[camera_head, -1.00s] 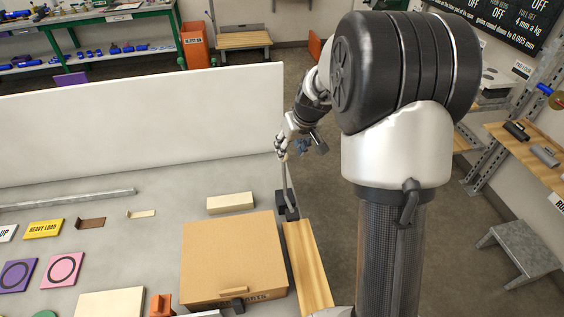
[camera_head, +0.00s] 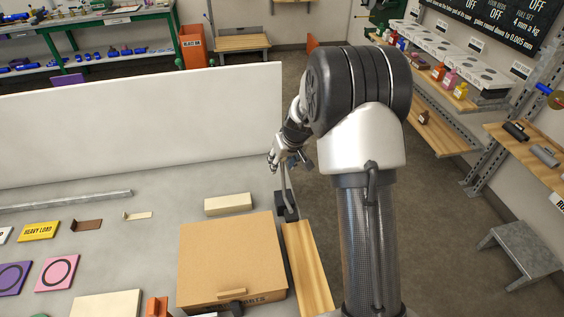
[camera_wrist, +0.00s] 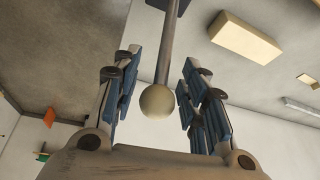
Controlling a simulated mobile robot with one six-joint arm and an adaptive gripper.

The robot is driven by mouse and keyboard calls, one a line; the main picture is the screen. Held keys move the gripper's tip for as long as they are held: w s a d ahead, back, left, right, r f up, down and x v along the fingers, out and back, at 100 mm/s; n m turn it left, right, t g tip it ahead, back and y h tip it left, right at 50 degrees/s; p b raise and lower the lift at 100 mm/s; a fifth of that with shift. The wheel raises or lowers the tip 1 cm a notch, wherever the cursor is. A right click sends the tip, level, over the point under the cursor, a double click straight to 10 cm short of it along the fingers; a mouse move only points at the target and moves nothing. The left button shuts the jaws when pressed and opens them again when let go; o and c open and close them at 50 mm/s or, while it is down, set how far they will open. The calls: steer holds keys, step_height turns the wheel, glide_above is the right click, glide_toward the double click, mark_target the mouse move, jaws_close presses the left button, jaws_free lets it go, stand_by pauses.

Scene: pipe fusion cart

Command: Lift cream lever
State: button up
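The lever is a thin grey rod (camera_head: 285,182) rising from a dark base (camera_head: 287,207) at the right edge of the grey worktop. In the wrist view its round cream knob (camera_wrist: 157,101) sits between the finger pads, and the rod (camera_wrist: 169,45) runs up to the dark base at the top edge. My gripper (camera_wrist: 160,92) is open, one finger on each side of the knob, with a visible gap on both sides. In the head view my gripper (camera_head: 275,161) is at the lever's upper end and hides the knob.
A cardboard box (camera_head: 230,252) stands left of the lever base, with a wooden strip (camera_head: 308,270) along its right side. A cream block (camera_head: 229,204) lies behind the box. A white panel (camera_head: 140,125) rises behind the worktop. Open floor lies right of the lever.

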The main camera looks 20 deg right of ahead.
jaws_close()
stand_by(0.6)
